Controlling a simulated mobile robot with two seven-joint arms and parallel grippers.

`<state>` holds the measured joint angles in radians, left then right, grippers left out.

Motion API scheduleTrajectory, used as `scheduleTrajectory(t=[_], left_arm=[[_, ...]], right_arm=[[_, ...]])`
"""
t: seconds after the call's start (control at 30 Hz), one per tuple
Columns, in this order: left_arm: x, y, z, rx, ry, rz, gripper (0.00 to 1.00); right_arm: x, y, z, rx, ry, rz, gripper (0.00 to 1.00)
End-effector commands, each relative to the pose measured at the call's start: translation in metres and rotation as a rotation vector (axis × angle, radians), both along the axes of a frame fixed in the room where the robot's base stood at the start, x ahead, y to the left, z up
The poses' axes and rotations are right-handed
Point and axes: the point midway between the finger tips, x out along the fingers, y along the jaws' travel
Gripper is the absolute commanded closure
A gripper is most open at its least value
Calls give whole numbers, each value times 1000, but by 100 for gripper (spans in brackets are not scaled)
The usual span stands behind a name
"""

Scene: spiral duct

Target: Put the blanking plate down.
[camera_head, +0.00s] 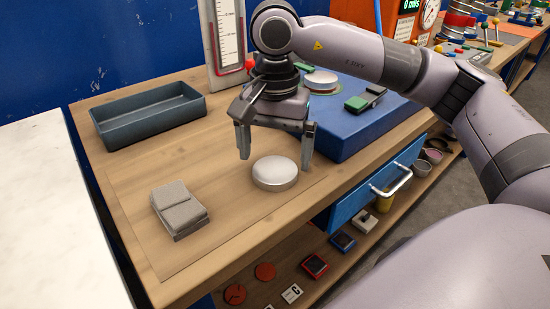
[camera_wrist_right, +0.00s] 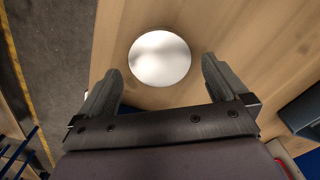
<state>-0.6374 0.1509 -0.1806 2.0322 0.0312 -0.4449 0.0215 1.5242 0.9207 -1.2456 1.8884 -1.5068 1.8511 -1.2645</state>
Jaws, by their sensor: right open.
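The blanking plate is most likely the round, silvery disc (camera_head: 275,173) lying flat on the wooden bench top. It also shows in the right wrist view (camera_wrist_right: 159,58), beyond the fingertips and between their lines. My right gripper (camera_head: 276,160) is open above the disc, with one finger on each side and nothing between them. In the right wrist view the two fingers (camera_wrist_right: 160,82) stand wide apart, clear of the disc. My left gripper is in neither view.
A grey tray (camera_head: 148,115) stands at the back left of the bench (camera_head: 235,240). A grey block (camera_head: 179,209) lies at the front left. A blue box (camera_head: 345,135) with another disc (camera_head: 320,80) is behind the gripper. A blue drawer (camera_head: 375,185) with a white handle sticks out at the bench's front.

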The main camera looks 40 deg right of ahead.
Motion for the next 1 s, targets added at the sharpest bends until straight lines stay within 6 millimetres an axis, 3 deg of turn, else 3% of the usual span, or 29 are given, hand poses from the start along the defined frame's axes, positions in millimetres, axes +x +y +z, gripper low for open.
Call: scheduleTrajectory(t=[0.2, 0.4, 0.6, 1.0], left_arm=[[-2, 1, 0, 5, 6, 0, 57], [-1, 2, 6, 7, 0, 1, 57], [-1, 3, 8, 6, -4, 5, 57], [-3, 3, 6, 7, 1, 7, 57]], right_arm=[[1, 1, 53, 0, -4, 0, 0], [0, 0, 85, 0, -1, 1, 0], [0, 0, 95, -1, 0, 1, 0], [0, 0, 94, -1, 1, 1, 0]])
